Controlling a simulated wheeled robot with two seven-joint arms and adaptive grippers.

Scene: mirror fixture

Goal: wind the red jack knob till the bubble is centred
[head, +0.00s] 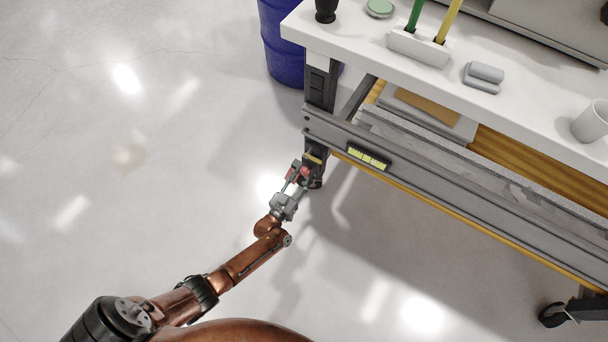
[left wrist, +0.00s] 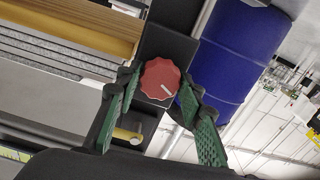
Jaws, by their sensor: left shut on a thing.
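The red jack knob (left wrist: 160,79) is a scalloped disc with a white mark pointing to its lower right in the left wrist view. My left gripper (head: 298,176) is at the bench's near left leg. Its green-padded fingers are on both sides of the knob, shut on it. In the head view the gripper mostly hides the knob. The level vial (head: 369,158) is yellow-green in a dark frame on the bench's grey side rail. Its bubble is too small to make out. My right gripper is not in view.
The white bench top (head: 345,38) holds a pen block (head: 420,47), a grey cylinder on a base (head: 484,77) and a white cup (head: 591,121). A blue barrel (head: 280,45) stands behind the leg. The floor to the left is clear.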

